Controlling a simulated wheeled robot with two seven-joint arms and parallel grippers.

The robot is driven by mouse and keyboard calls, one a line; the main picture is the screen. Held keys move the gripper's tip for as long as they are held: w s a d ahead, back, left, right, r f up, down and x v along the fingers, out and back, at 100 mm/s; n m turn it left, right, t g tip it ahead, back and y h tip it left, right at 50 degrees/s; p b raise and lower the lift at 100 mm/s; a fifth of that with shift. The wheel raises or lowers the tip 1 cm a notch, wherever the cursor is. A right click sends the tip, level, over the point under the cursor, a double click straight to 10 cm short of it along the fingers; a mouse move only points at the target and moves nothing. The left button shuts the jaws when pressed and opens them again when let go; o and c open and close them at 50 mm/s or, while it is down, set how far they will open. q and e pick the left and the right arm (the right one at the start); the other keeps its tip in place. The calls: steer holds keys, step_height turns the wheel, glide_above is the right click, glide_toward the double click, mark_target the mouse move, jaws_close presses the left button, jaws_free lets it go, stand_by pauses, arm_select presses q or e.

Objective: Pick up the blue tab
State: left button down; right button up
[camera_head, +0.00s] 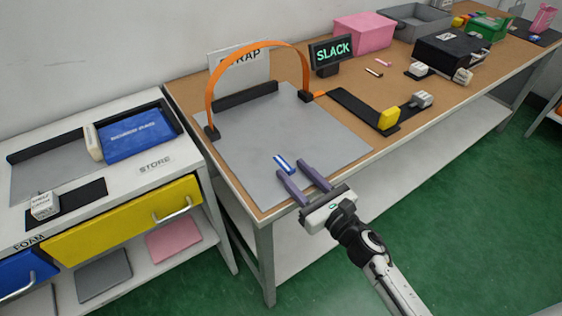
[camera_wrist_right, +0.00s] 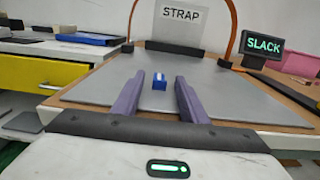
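The blue tab (camera_head: 283,163) is a small blue block with a white stripe on top. It lies on the grey mat (camera_head: 255,130) on the workbench. My right gripper (camera_head: 300,168) is open, its two purple fingers pointing toward the tab. In the right wrist view the tab (camera_wrist_right: 159,82) shows just beyond the fingertips (camera_wrist_right: 158,80), between their lines, apart from both. The gap between the fingers is empty. My left gripper is in neither view.
An orange strap arch (camera_head: 258,52) stands over the mat's back, before a STRAP sign (camera_head: 238,68). A SLACK display (camera_head: 331,52) stands behind. A black bracket with a yellow block (camera_head: 388,117) lies to the right.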

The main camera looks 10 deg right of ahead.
steer(key=shift+s+r, duration=0.1)
steer(key=shift+s, duration=0.1)
steer(key=shift+c, duration=1)
jaws_close()
